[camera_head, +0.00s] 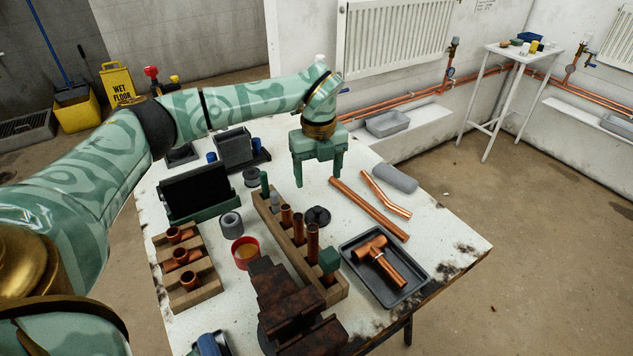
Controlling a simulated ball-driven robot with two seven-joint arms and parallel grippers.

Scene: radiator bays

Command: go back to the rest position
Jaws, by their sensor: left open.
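My left gripper (318,166) hangs over the back part of the white workbench (450,240), fingers pointing down. Its two fingers are apart with nothing between them. It is above the bench top, behind the wooden rack and left of the copper pipes. My left arm, green patterned, reaches in from the left across the view. My right gripper is not in view.
A wooden rack (285,238) holds upright copper pieces. A black tray (413,289) holds a copper tee fitting (375,255). A rusty vise (290,305) stands in front. A copper pipe (368,208) lies near the gripper. A radiator (395,40) hangs on the wall behind.

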